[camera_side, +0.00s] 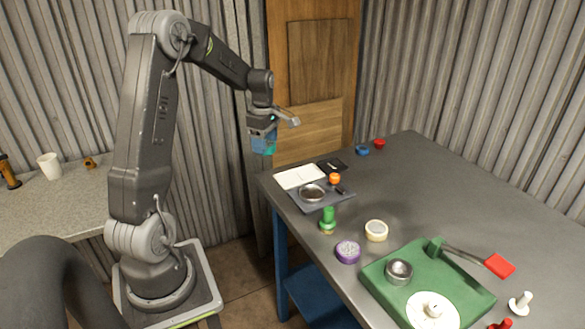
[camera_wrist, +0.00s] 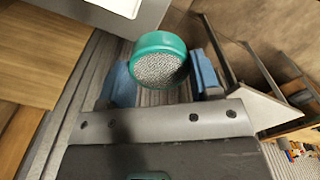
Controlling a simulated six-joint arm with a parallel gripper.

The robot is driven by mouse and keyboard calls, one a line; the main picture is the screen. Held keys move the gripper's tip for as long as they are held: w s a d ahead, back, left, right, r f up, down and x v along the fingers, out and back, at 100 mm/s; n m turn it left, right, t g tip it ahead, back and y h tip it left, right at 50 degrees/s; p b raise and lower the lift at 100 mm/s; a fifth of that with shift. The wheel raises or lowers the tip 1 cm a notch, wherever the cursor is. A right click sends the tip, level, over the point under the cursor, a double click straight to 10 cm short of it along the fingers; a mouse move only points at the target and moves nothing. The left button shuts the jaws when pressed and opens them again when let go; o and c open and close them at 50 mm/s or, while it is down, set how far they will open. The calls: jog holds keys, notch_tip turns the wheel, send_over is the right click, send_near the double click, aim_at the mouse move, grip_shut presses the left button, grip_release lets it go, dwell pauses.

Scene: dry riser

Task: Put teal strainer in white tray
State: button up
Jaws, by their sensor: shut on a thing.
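The teal strainer (camera_wrist: 158,61) is a short round piece with a grey mesh face. It is held between the two blue fingers of my gripper (camera_wrist: 163,80) in the wrist view. In the side view, my gripper (camera_side: 264,143) holds it in the air, left of the table's far left corner; only a small teal patch of the strainer (camera_side: 266,149) shows there. The white tray (camera_side: 299,177) lies flat on the table near that corner, to the right of and below my gripper. A white corner of the tray (camera_wrist: 118,5) shows at the wrist view's top edge.
Beside the tray are a dark mat (camera_side: 320,203) with a metal bowl (camera_side: 312,193), an orange item (camera_side: 335,178) and a black square (camera_side: 333,165). A green jar (camera_side: 328,221) stands nearer. A green board (camera_side: 390,290) fills the near part. The table's right middle (camera_side: 480,210) is clear.

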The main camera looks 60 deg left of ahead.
jog(key=w+a+f+n, duration=0.1)
jog(key=a+n, duration=0.1)
jog(key=a, duration=0.3)
send_over(299, 176)
notch_tip(299, 176, down, 7)
jog(key=shift+s+d+r, duration=0.1)
jog(key=shift+f, duration=2)
jog(key=shift+f, duration=0.15)
jog(key=o, duration=0.9)
jog(key=shift+o, duration=0.2)
